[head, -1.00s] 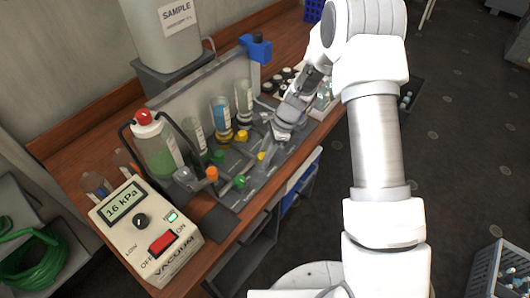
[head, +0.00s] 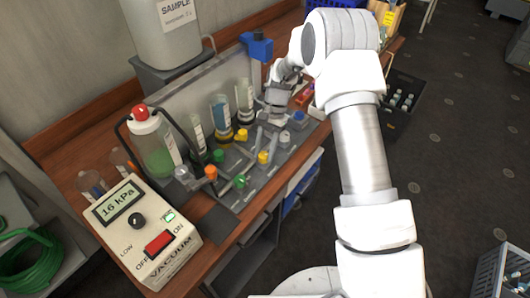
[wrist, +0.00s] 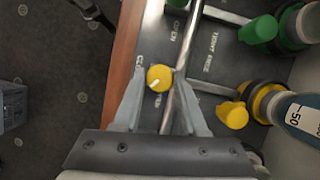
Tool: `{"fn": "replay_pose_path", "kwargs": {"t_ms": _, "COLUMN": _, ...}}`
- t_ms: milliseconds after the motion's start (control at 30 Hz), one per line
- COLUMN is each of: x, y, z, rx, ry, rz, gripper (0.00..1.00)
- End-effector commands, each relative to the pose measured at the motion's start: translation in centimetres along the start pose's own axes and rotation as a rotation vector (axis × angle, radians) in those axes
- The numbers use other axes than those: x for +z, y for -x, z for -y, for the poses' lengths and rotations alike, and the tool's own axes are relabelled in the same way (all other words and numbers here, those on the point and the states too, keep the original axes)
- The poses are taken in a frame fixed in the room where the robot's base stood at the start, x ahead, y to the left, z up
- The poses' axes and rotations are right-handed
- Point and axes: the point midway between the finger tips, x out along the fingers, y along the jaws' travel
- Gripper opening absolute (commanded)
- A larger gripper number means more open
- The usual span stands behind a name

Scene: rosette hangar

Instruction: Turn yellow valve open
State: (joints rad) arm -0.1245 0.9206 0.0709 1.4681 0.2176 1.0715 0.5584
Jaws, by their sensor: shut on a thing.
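The yellow valve (wrist: 159,78) shows in the wrist view as a round yellow cap with a white mark, between the two fingers of my gripper (wrist: 163,88). A metal pipe runs close beside it on the right. In the head view the yellow valve (head: 263,157) sits at the front of the bench rig, and my gripper (head: 266,144) reaches down to it from behind. My gripper is shut on the valve. Print beside the valve reads "OPEN" farther up and partly covered letters starting "CLO" near the left finger.
A second yellow knob (wrist: 232,115) and a green one (wrist: 258,30) lie to the right in the wrist view. In the head view, a blue knob (head: 298,117), an orange knob (head: 210,172) and a green knob (head: 239,181) flank the valve. A vacuum box (head: 145,228) stands front left.

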Motion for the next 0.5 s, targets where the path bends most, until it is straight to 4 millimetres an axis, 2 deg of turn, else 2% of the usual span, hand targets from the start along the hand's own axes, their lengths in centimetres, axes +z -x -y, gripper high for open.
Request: {"fn": "replay_pose_path", "kwargs": {"t_ms": 500, "x": 0.05, "y": -0.07, "z": 0.34, "rx": 0.173, "ry": 0.418, "rz": -0.001, "gripper": 0.00}}
